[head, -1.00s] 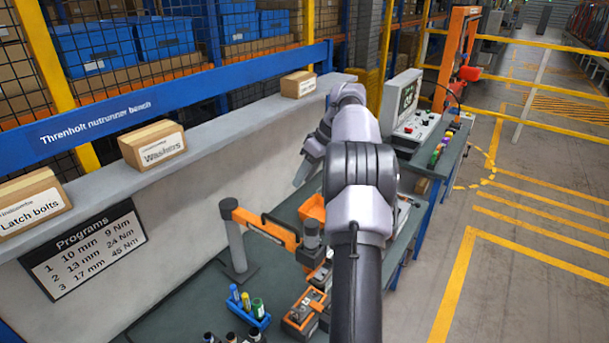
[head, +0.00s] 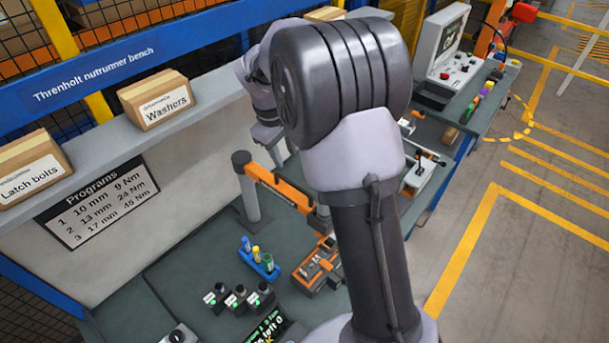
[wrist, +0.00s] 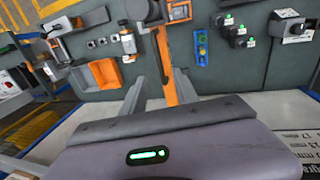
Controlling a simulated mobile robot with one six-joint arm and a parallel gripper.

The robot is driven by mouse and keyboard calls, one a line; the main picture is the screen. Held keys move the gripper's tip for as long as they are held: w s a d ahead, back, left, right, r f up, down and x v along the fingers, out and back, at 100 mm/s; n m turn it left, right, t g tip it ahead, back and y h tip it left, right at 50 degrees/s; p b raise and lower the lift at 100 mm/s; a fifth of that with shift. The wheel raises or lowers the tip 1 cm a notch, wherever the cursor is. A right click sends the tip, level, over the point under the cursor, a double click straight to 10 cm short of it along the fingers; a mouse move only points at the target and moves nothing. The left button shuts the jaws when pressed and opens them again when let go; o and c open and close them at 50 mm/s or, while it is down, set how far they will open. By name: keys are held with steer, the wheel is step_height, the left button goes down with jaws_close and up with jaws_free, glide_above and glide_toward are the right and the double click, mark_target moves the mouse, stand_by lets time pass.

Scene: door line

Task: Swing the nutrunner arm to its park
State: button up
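The nutrunner arm (head: 285,188) is an orange bar on a grey post (head: 248,190) that stands on the green bench near its back wall. In the wrist view the orange bar (wrist: 164,65) runs up the middle to a grey tool (wrist: 140,10) at its far end. My gripper (wrist: 158,90) is open, with one finger to each side of the bar in the picture. I cannot tell whether the fingers are down at the bar's height or touch it. In the head view my own arm hides most of the gripper and the bar's tool end. No park is clearly identifiable.
An orange bin (wrist: 103,74) stands beside the bar. A blue socket rack (head: 258,262), an orange-and-grey tray (head: 318,268) and several black knobs (head: 238,298) sit on the bench. A ledge with a Washers box (head: 158,100) runs behind. The right floor aisle is clear.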

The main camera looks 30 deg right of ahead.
mark_target(295, 184)
steer(key=x, duration=1.4)
steer(key=shift+w+d+p, duration=0.1)
steer(key=shift+d+p, duration=0.1)
steer(key=shift+p, duration=0.1)
jaws_close()
stand_by(0.5)
